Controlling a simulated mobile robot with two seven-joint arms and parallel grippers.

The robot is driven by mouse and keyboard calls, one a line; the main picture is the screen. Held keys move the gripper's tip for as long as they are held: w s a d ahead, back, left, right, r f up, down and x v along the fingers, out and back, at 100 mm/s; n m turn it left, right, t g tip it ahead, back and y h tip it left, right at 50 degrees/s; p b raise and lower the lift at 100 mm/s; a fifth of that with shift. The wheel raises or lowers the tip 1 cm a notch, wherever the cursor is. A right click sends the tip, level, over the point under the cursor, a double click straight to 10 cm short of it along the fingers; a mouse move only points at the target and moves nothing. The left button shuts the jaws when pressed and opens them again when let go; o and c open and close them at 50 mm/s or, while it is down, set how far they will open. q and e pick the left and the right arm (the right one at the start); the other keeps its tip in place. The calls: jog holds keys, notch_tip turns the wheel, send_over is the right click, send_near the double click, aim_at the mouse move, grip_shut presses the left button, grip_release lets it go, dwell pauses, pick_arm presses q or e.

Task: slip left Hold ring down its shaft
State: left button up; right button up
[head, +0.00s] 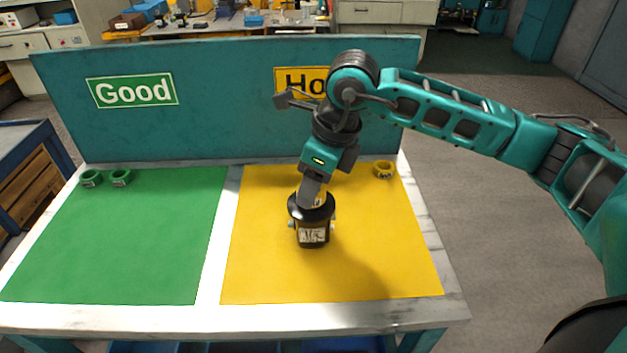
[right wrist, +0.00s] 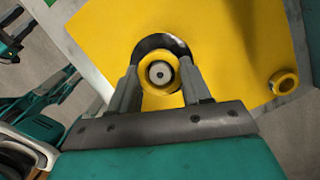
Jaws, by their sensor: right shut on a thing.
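The hydraulic motor (head: 313,237), black with a white label, stands upright on the yellow mat (head: 380,260). My right gripper (head: 313,195) points down at its top and is shut on a yellow Hold ring (head: 321,199). In the right wrist view, the fingers (right wrist: 160,85) grip the ring (right wrist: 147,82) from both sides, with the pale shaft end (right wrist: 160,73) showing inside its hole. The ring appears around the shaft, close above the black flange (right wrist: 153,42); whether it touches the flange I cannot tell.
Another yellow ring (head: 383,169) lies at the mat's back right. Two green rings (head: 91,178) sit on the green mat (head: 120,240) at the back left. A teal panel (head: 225,110) with Good and Hold signs stands behind the table. The front of both mats is clear.

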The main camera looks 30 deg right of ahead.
jog(key=o, duration=1.1)
jog(key=shift+r+p, duration=2.05)
jog(key=shift+r, duration=1.05)
jog(key=v, duration=1.3)
jog(key=shift+a, duration=0.1)
jog(key=shift+f, duration=0.1)
